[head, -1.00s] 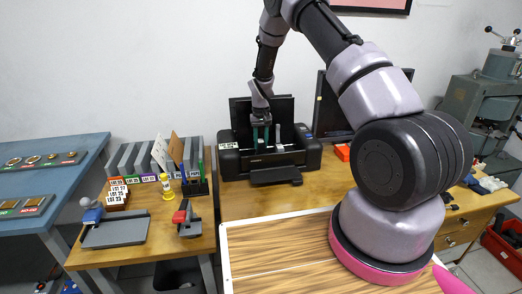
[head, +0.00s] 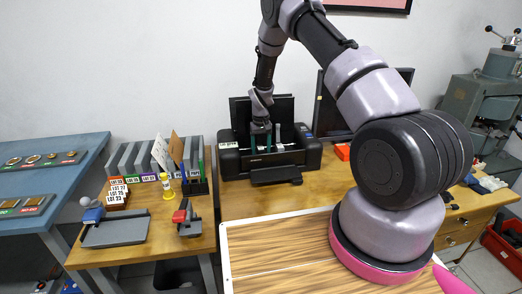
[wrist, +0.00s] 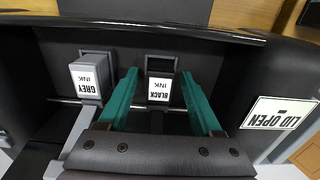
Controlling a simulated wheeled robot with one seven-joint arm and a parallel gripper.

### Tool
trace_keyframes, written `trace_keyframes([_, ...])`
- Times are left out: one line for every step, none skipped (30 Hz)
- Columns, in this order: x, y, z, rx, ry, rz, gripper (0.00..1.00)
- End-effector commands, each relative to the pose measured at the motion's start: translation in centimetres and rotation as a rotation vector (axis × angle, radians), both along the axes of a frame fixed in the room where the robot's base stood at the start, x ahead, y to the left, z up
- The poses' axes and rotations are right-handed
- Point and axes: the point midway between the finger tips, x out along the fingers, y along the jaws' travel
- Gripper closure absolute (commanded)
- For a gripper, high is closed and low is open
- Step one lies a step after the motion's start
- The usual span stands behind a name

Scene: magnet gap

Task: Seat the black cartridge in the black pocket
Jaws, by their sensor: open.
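The black cartridge (wrist: 160,84), with a white BLACK INK label, stands inside the open printer (head: 232,160) in the wrist view. My gripper (wrist: 160,75) is open, with one teal finger on each side of this cartridge and a visible gap on both sides. In the head view my gripper (head: 261,143) reaches down into the printer, and the black cartridge cannot be made out there.
A grey cartridge (wrist: 88,76) stands left of the black one in the wrist view. A LID OPEN label (wrist: 279,113) is at the right. The printer's raised lid (head: 284,108) stands behind my gripper. A label rack (head: 125,160) is at the left.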

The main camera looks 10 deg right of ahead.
Motion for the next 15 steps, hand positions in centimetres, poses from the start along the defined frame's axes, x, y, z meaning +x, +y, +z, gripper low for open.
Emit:
trace_keyframes([0.0,0.0,0.3,0.000,-0.001,0.000,0.34])
trace_keyframes([0.1,0.0,0.6,0.000,-0.002,0.000,0.34])
trace_keyframes([0.1,0.0,1.1,0.000,-0.003,0.000,0.34])
trace_keyframes([0.1,0.0,1.5,0.000,-0.003,0.000,0.34])
trace_keyframes([0.1,0.0,2.0,0.000,-0.003,0.000,0.34])
trace_keyframes([0.1,0.0,2.7,0.000,-0.004,0.000,0.34])
trace_keyframes([0.1,0.0,3.4,0.001,-0.005,0.000,0.34])
trace_keyframes([0.1,0.0,4.0,0.001,-0.004,-0.001,0.34])
trace_keyframes([0.2,0.0,5.0,0.001,-0.005,-0.001,0.34])
trace_keyframes([0.1,0.0,5.7,0.001,-0.005,0.000,0.34])
trace_keyframes([0.1,0.0,6.3,0.001,-0.005,0.000,0.34])
trace_keyframes([0.1,0.0,7.2,0.000,-0.005,0.000,0.34])
trace_keyframes([0.1,0.0,7.8,0.001,-0.004,0.000,0.34])
trace_keyframes([0.1,0.0,8.4,0.001,-0.004,0.000,0.34])
trace_keyframes([0.1,0.0,9.1,0.001,-0.004,0.000,0.34])
